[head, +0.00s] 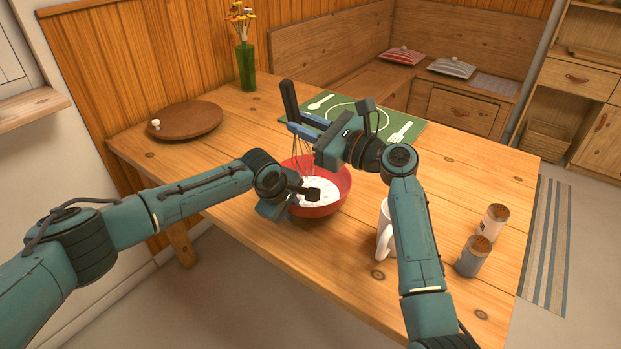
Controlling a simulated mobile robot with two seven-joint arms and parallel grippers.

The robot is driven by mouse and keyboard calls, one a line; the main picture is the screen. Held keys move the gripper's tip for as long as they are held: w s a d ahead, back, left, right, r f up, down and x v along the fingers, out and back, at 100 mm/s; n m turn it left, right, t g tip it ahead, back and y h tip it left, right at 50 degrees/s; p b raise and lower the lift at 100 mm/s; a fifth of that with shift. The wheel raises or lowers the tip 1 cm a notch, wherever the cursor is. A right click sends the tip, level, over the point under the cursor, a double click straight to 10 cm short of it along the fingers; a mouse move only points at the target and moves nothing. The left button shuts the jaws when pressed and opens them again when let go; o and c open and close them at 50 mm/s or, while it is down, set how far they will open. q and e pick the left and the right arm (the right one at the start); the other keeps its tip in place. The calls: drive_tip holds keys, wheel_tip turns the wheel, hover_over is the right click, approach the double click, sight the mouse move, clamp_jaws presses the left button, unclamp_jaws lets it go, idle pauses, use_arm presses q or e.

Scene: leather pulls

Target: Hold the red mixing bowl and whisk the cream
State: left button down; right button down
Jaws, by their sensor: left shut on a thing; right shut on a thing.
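The red mixing bowl (336,186) stands on the wooden table with white cream (319,192) in it. My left gripper (283,207) is at the bowl's front left side, shut on its rim. My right gripper (308,140) is above the bowl, shut on the dark handle of the whisk (301,158). The whisk is roughly upright, with its wires hanging down over the bowl. Its lower end is partly hidden, so I cannot tell how deep it sits in the cream.
Two shakers (493,222) (473,256) stand at the table's right. A green placemat (377,120) lies behind. A round wooden board (186,121) and a flower vase (246,66) are at the back left.

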wheel_tip(320, 180, up, 5)
drive_tip(key=shift+f, duration=0.2)
idle(0.5)
use_arm(q)
drive_tip(key=c, duration=1.2)
unclamp_jaws()
drive_tip(key=shift+o, duration=0.2)
drive_tip(key=v, duration=1.2)
